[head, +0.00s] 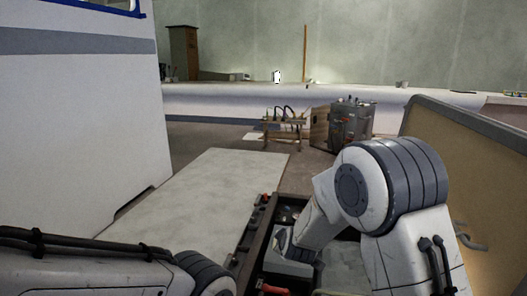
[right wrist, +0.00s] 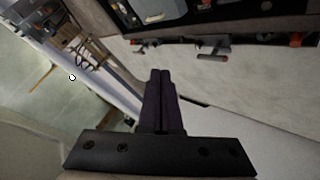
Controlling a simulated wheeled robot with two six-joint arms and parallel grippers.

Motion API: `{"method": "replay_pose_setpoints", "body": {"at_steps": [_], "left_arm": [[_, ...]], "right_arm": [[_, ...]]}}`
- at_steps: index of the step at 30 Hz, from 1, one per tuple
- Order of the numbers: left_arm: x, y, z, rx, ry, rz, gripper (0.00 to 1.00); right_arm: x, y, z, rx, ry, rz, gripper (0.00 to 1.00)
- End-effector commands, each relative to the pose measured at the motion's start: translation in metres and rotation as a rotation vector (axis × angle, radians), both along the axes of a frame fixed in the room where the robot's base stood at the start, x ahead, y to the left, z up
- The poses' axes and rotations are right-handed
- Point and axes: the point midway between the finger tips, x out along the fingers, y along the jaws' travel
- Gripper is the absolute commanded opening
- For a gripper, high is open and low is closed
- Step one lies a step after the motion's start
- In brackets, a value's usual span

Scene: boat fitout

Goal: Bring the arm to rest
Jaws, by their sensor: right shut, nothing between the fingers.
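My right arm (head: 385,195) reaches in from the lower right in the head view, bent over a dark open box. Its fingers cannot be made out there. In the right wrist view my right gripper (right wrist: 160,75) shows two dark fingers side by side, pressed together with nothing between them. My left arm (head: 110,270) crosses the lower left corner of the head view. The left gripper is outside both views.
A dark toolbox (head: 245,240) with red-handled items sits below my right arm. A pale flat panel (head: 215,195) lies left of it. A tan board (head: 470,150) stands at right. A white hull side (head: 80,110) fills the left. A metal cabinet (head: 352,122) stands further back.

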Motion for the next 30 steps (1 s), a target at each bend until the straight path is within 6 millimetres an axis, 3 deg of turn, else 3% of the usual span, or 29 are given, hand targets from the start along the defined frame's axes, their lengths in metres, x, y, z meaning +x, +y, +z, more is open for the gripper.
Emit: {"method": "replay_pose_setpoints", "body": {"at_steps": [1, 3, 7, 12, 18, 21, 30], "left_arm": [[0.0, 0.0, 0.007, 0.0, 0.0, 0.0, 0.59], [0.0, 0.0, 0.012, 0.0, 0.0, 0.0, 0.59], [0.0, 0.0, 0.021, 0.0, 0.0, 0.0, 0.59], [0.0, 0.0, 0.029, 0.0, 0.0, 0.0, 0.59], [0.0, 0.0, 0.037, 0.0, 0.0, 0.0, 0.59], [0.0, 0.0, 0.041, 0.0, 0.0, 0.0, 0.59], [0.0, 0.0, 0.114, 0.0, 0.0, 0.0, 0.59]], "right_arm": [[-0.03, 0.026, 0.022, 0.068, 0.066, 0.035, 0.0], [-0.074, 0.052, 0.037, 0.144, 0.18, 0.061, 0.0], [-0.166, 0.076, 0.061, 0.221, 0.404, 0.074, 0.0], [-0.271, 0.069, 0.081, 0.216, 0.641, 0.026, 0.0], [-0.358, 0.035, 0.095, 0.142, 0.815, -0.071, 0.0], [-0.393, 0.013, 0.101, 0.091, 0.873, -0.131, 0.0], [-0.392, 0.013, 0.173, 0.091, 0.879, -0.141, 0.0]]}}
